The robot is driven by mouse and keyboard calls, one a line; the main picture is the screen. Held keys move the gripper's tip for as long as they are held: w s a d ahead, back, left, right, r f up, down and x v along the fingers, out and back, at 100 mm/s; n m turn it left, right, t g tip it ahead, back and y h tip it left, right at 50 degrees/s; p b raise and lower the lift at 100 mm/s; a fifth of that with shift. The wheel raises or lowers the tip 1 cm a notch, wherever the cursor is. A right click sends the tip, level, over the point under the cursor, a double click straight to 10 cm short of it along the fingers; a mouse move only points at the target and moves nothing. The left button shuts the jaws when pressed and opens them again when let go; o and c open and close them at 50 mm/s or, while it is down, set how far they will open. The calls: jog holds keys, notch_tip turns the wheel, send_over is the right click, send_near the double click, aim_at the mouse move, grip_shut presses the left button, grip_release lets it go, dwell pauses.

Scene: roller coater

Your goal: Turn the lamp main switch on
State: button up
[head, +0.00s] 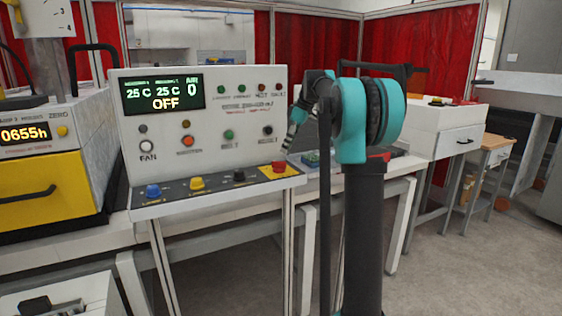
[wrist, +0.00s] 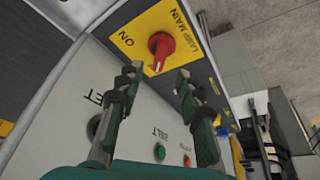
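The lamp main switch is a red knob (head: 278,166) on a yellow plate at the right end of the console's sloping lower panel. In the wrist view the red knob (wrist: 161,46) sits on its yellow plate (wrist: 130,43), lettered LAMP MAIN and ON. In the head view my gripper (head: 297,122) is beside the console's right edge, above the knob, partly hidden by my arm.
The console (head: 210,125) has a display (head: 163,94) reading 25 C, 25 C and OFF. Blue (head: 152,190), yellow (head: 197,183) and black (head: 239,176) knobs line the same sloping panel. A yellow machine (head: 45,190) stands left. Open floor lies at the right.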

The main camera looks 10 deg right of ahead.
aim_at(280, 162)
jog(key=x, duration=0.7)
jog(key=shift+a+f, duration=0.1)
jog(key=shift+f, duration=0.1)
grip_shut()
